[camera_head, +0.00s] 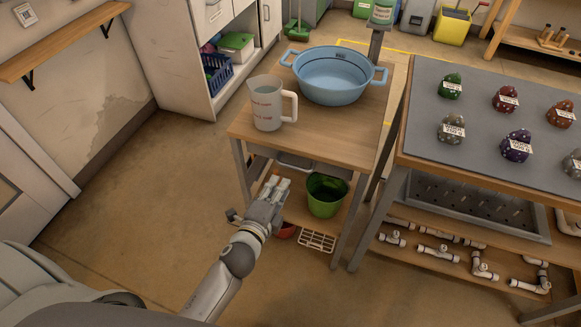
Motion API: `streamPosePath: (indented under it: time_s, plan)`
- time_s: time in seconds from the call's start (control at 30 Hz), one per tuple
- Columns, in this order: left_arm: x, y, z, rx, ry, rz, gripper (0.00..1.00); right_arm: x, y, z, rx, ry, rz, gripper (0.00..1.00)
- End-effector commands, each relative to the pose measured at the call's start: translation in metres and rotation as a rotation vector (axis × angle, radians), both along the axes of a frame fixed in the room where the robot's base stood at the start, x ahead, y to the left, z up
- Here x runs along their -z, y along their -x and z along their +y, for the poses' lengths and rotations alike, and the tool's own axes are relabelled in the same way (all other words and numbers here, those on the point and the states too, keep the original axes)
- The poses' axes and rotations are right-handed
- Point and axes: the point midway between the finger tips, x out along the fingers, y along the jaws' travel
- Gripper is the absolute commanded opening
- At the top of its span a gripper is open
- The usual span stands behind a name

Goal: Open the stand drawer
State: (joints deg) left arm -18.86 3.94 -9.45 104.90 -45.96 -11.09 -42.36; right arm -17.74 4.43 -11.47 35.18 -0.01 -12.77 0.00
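The stand is a small wooden-topped table (245,130) on grey legs, near the middle of the head view. Under its top, grey tray-like shapes (295,160) show in shadow. I cannot tell which part is the drawer front, or whether the drawer is open or shut. My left gripper (277,183) is in front of the stand's left part, below the top edge, with its fingers pointing up and away. Two pale fingertips lie close together with nothing visible between them. Whether they touch the stand is unclear. My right gripper is not in view.
A measuring jug (266,104) and a blue basin (333,76) stand on top. A green bucket (325,196) and a white rack (317,240) are on the lower shelf. The floor (150,215) at left is clear.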

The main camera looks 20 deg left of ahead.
Motion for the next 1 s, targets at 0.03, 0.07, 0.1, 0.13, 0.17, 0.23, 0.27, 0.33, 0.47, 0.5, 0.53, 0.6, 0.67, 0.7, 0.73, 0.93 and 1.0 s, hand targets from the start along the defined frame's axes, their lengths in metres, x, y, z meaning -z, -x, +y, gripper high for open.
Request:
streamPosePath:
  time_s: [0.03, 0.07, 0.1, 0.13, 0.17, 0.23, 0.27, 0.33, 0.47, 0.5, 0.53, 0.6, 0.67, 0.7, 0.73, 0.93, 1.0]
  plan:
    - [0.001, -0.006, 0.0, 0.0, 0.001, 0.0, 0.21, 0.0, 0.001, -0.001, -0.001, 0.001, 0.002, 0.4]
    - [0.001, -0.01, -0.001, 0.0, 0.001, -0.001, 0.21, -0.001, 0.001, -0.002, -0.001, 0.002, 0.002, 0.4]
    - [0.003, -0.016, -0.001, 0.0, 0.002, 0.0, 0.21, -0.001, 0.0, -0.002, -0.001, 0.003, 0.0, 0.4]
    - [0.003, -0.021, -0.001, 0.0, 0.002, -0.001, 0.21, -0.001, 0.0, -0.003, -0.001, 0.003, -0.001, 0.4]
    - [0.005, -0.026, -0.001, 0.001, 0.002, 0.0, 0.21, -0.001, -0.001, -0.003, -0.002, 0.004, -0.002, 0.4]
    - [0.008, -0.038, -0.002, 0.001, 0.002, 0.0, 0.21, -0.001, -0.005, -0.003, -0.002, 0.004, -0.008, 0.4]
    - [0.008, -0.043, -0.002, -0.001, 0.003, -0.001, 0.21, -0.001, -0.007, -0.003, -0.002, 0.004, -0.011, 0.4]
    - [0.012, -0.055, -0.002, -0.001, 0.003, 0.001, 0.21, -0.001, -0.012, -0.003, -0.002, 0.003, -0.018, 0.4]
    - [0.016, -0.074, -0.003, 0.0, 0.004, 0.001, 0.21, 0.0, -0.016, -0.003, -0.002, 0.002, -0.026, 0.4]
    - [0.017, -0.079, -0.003, 0.0, 0.005, 0.001, 0.21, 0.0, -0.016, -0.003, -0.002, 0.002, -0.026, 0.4]
    - [0.018, -0.082, -0.003, 0.0, 0.005, 0.001, 0.21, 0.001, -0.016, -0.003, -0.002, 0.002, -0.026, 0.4]
    - [0.02, -0.088, -0.003, 0.0, 0.005, 0.002, 0.21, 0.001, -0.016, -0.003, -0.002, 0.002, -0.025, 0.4]
    - [0.02, -0.093, -0.004, 0.0, 0.005, 0.001, 0.21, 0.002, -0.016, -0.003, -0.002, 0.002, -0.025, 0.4]
    - [0.021, -0.095, -0.004, 0.0, 0.005, 0.002, 0.21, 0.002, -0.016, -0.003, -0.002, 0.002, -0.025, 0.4]
    - [0.021, -0.096, -0.004, 0.0, 0.005, 0.003, 0.21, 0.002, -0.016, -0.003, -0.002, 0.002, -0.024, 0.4]
    - [0.022, -0.099, -0.004, 0.0, 0.005, 0.002, 0.21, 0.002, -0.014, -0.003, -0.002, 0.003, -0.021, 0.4]
    - [0.022, -0.098, -0.004, 0.0, 0.005, 0.002, 0.21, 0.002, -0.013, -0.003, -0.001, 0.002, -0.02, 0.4]
